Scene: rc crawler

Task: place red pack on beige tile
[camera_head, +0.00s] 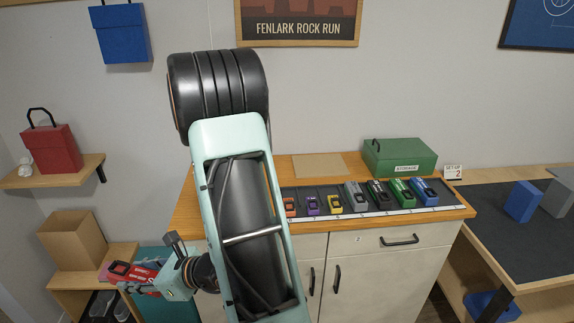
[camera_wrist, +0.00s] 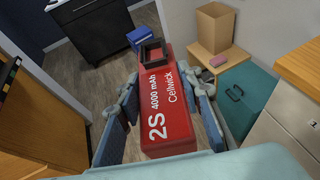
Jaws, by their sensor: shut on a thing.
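My gripper (camera_wrist: 158,92) is shut on a red pack (camera_wrist: 168,115), with a finger on each side of it. The pack is marked "2S 4000 mAh Cellwick" and has a black loop at its far end. In the head view the red pack (camera_head: 138,275) shows at the lower left, held off to the left of the wooden cabinet, and my arm hides part of the cabinet. The flat beige tile (camera_head: 320,166) lies on the cabinet top near its back edge, apart from the pack and empty. The wrist view does not show the tile.
A row of small coloured packs (camera_head: 357,196) stands on a dark strip along the cabinet top (camera_head: 455,208). A green box (camera_head: 400,158) stands right of the tile. A cardboard box (camera_head: 74,240) and a larger red block (camera_head: 53,149) with a handle sit on shelves at left.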

